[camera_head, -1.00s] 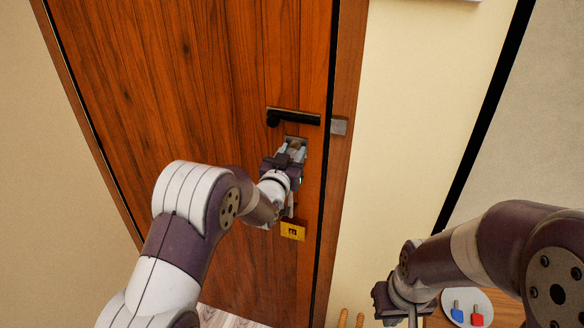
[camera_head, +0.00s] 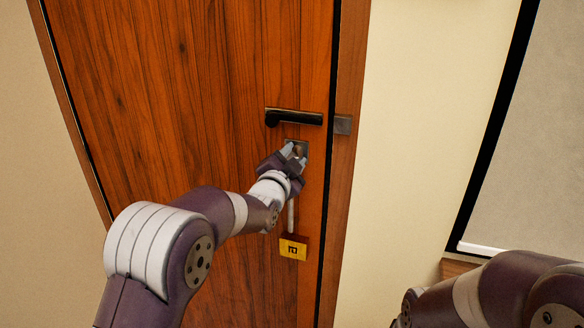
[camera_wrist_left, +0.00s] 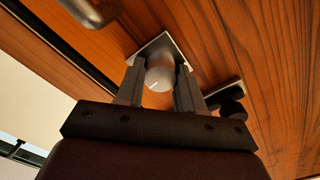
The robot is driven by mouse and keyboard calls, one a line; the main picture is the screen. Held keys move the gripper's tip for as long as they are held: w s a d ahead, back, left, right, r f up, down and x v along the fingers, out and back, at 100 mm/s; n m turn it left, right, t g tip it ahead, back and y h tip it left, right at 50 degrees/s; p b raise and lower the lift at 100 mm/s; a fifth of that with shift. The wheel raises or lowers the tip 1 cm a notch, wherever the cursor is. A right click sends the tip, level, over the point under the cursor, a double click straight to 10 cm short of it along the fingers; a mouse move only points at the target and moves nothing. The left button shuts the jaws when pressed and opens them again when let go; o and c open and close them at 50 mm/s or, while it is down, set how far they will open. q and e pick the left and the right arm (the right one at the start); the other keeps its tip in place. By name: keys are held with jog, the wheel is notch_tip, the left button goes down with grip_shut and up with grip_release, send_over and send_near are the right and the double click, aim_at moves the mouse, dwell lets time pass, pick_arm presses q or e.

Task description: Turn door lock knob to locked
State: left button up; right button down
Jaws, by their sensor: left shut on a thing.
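The lock knob (camera_wrist_left: 160,76) is a round pale-grey knob with a short white mark, on a square metal plate (camera_wrist_left: 180,49) on the wooden door (camera_head: 200,90). My left gripper (camera_head: 294,151) is at the plate, just below the black door handle (camera_head: 296,118). In the left wrist view its two fingers (camera_wrist_left: 160,85) stand on either side of the knob, shut on it. In the head view the fingers largely hide the knob. My right arm shows at the lower right of the head view; its gripper is out of frame.
A yellow tag-like block (camera_head: 292,248) with a dark mark hangs below the gripper on a pale metal bar. A small grey metal plate (camera_head: 343,125) is on the door frame beside the handle. Bare cream wall (camera_head: 410,120) lies right of the door.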

pick_arm(q)
jog(key=shift+r+m+b, duration=0.1)
jog(key=shift+m+b, duration=0.2)
jog(key=shift+m, duration=0.1)
dwell(0.3)
jog(key=o, duration=1)
jog(key=shift+d, duration=0.1)
jog(key=shift+o, duration=0.2)
jog(key=shift+s, duration=0.1)
jog(key=b+v, duration=0.3)
jog(key=v, duration=0.9)
jog(key=shift+s, duration=0.35)
